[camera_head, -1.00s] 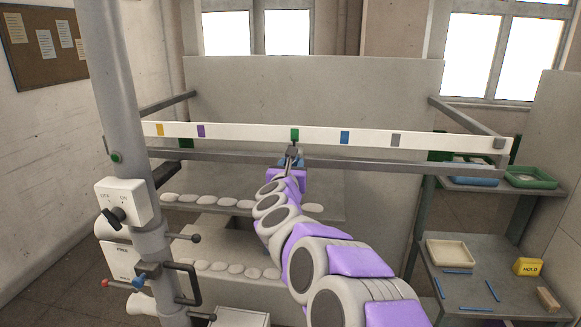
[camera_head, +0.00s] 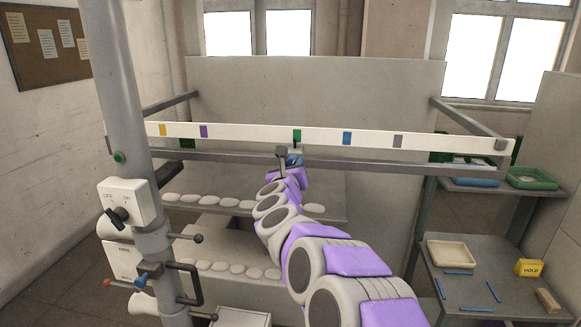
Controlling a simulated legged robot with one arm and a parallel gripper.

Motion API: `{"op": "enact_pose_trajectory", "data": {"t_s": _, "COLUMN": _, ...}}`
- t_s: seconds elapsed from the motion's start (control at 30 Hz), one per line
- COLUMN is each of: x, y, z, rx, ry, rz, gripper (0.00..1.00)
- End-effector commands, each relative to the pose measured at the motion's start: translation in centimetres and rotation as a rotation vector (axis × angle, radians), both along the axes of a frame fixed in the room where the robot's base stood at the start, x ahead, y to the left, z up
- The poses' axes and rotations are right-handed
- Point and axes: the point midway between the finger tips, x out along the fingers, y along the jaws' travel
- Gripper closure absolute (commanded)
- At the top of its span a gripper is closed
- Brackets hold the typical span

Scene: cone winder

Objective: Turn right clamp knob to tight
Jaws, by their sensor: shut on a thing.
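My arm reaches forward to the long pale bar (camera_head: 250,133) with colored marks. My gripper (camera_head: 288,155) is at the rail just below the bar's green mark, small in the view. It is shut on a small blue part (camera_head: 295,160), seemingly the right clamp knob. Fingers and wrist hide most of this part, so its turn position cannot be read. A grey finger or lever end shows at its left.
A post (camera_head: 125,130) at the left carries a white OFF/ON switch box (camera_head: 122,203), a blue knob (camera_head: 150,270) and a dark handle. Pale round pieces line the shelves under the bar. A side table (camera_head: 490,260) at the right holds a tray and a yellow HOLD block.

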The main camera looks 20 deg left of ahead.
Motion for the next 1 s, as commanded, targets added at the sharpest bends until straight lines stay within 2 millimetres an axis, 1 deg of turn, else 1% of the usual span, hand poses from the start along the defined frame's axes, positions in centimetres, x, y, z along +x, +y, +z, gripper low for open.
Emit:
{"op": "enact_pose_trajectory", "data": {"t_s": 0.07, "x": 0.10, "y": -0.07, "z": -0.42, "rx": -0.073, "ry": -0.009, "rz": -0.001, "gripper": 0.92}}
{"op": "enact_pose_trajectory", "data": {"t_s": 0.7, "x": 0.09, "y": 0.02, "z": -0.34, "rx": -0.667, "ry": -0.149, "rz": 0.003, "gripper": 0.92}}
{"op": "enact_pose_trajectory", "data": {"t_s": 1.0, "x": 0.04, "y": 0.07, "z": -0.47, "rx": -0.909, "ry": -0.206, "rz": 0.007, "gripper": 0.92}}
